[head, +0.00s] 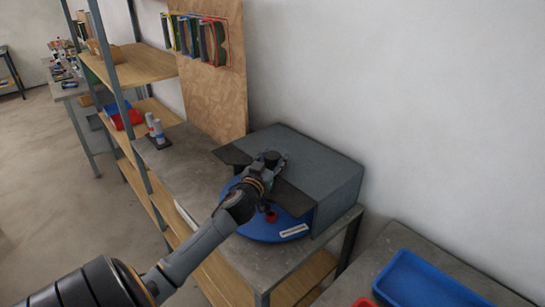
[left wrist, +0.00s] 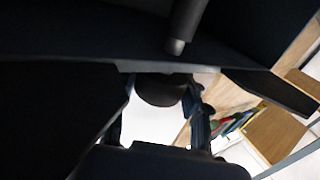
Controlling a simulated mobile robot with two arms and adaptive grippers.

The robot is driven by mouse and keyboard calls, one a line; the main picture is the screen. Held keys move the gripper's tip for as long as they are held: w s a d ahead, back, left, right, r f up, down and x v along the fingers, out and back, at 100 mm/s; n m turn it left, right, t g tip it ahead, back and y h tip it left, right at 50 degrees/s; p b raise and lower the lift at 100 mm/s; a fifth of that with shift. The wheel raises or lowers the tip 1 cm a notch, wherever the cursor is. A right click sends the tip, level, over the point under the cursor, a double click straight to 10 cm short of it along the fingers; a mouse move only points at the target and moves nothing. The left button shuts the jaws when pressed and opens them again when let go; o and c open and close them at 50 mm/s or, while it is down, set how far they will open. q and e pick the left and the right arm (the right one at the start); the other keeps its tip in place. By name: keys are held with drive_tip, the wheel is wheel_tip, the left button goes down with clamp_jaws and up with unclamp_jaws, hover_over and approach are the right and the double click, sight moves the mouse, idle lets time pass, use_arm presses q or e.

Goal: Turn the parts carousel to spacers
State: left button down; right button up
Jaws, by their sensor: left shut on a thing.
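The parts carousel (head: 250,229) is a round blue disc, partly under a grey box-like hood (head: 335,170). A white label (head: 293,230) is on its front right rim; its text is too small to read. A red piece (head: 271,215) shows on the disc beside my arm. My left gripper (head: 270,160) reaches over the disc at the hood's front edge. It is shut on a dark thing, and my arm hides much of the contact. In the left wrist view a dark rounded thing (left wrist: 162,90) shows between the fingers. My right gripper is not in view.
A shelf (head: 135,63) and a wooden board (head: 225,95) with hanging folders stand behind. A blue bin (head: 425,280) sits at the lower right. A white wall closes the right side.

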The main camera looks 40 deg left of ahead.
use_arm(q)
drive_tip(key=shift+r+m+t+h+p, duration=0.1)
drive_tip(key=shift+m+t+h+p, duration=0.65)
drive_tip(key=shift+m+h, duration=1.45)
drive_tip(key=h, duration=0.3)
drive_tip(key=shift+a+m, duration=0.1)
drive_tip(key=shift+m, duration=0.2)
drive_tip(key=shift+m+h+b, duration=0.35)
drive_tip(key=shift+m+h, duration=0.15)
drive_tip(key=shift+h, duration=0.3)
drive_tip(key=m+g+h+b, duration=0.1)
drive_tip(key=m+h+b, duration=0.1)
drive_tip(key=h+b, duration=0.1)
drive_tip(key=shift+f+h, duration=0.2)
drive_tip(key=shift+h, duration=0.1)
drive_tip(key=m+g+h+b, duration=0.1)
drive_tip(key=h+b, duration=0.1)
drive_tip(key=m+g+h+b, duration=0.1)
drive_tip(key=m+h+b, duration=0.1)
drive_tip(key=b, duration=0.1)
drive_tip(key=shift+w+m+g+h+b, duration=0.1)
drive_tip(key=shift+m+g+h+b, duration=0.2)
drive_tip(key=shift+h, duration=0.1)
drive_tip(key=shift+r+m+g+h+b, duration=0.1)
drive_tip(key=shift+m+g+h+b, duration=1.15)
drive_tip(key=shift+h+b, duration=0.15)
